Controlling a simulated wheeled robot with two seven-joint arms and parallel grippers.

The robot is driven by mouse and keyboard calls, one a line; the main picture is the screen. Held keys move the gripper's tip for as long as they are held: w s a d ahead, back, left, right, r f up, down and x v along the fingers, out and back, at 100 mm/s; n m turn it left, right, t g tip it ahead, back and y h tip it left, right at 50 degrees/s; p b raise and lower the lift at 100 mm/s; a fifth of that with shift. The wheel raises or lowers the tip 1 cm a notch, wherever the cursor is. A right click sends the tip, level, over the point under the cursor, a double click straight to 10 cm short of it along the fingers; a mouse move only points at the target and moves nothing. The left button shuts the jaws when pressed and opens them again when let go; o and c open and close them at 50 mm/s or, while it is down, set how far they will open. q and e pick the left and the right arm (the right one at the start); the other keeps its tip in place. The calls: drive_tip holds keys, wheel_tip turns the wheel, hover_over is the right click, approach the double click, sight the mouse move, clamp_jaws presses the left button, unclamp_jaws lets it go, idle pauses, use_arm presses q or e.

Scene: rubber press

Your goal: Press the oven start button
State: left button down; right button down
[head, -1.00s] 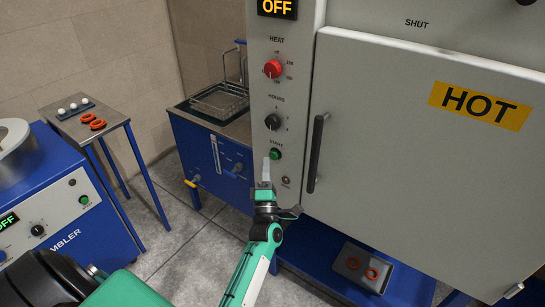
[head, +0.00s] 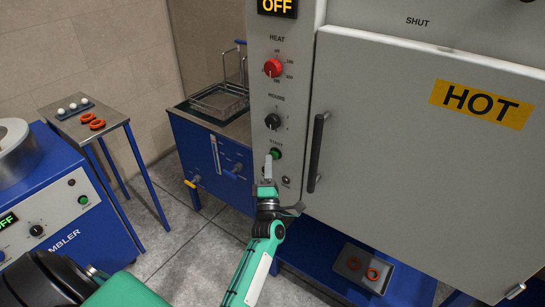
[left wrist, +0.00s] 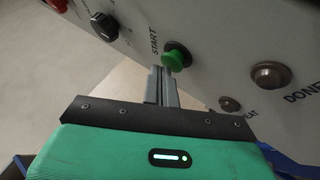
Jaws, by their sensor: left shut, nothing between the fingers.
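The oven (head: 420,150) is a large grey cabinet with its door closed and a narrow control panel at its left. The round green start button (head: 275,153) is low on that panel, under the START label. It also shows in the left wrist view (left wrist: 177,56). My left gripper (head: 268,160) is shut and empty, its fingertips close beside the button. In the left wrist view the fingertips (left wrist: 160,72) are just below and left of the button. I cannot tell whether they touch it. The oven display (head: 277,7) reads OFF. My right gripper is not in view.
Above the button are a black hours knob (head: 272,121) and a red heat knob (head: 272,68). A metal DONE button (left wrist: 270,75) is to the right in the wrist view. The door handle (head: 317,152) stands out right of the panel. A tray with orange rings (head: 363,268) is below.

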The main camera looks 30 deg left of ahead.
use_arm(q)
drive_tip(key=shift+w+d+b, duration=0.1)
drive_tip(key=shift+w+b, duration=0.2)
drive_tip(key=shift+w, duration=0.3)
idle(0.5)
idle(0.3)
drive_tip(key=shift+s+p, duration=0.4)
drive_tip(key=shift+s, duration=0.8)
drive_tip(key=shift+s+a+p, duration=0.15)
drive_tip(key=shift+s+p, duration=0.2)
drive_tip(key=shift+s, duration=0.9)
drive_tip(key=shift+s+a+p, duration=0.15)
drive_tip(key=shift+s+p, duration=0.2)
drive_tip(key=shift+s, duration=0.9)
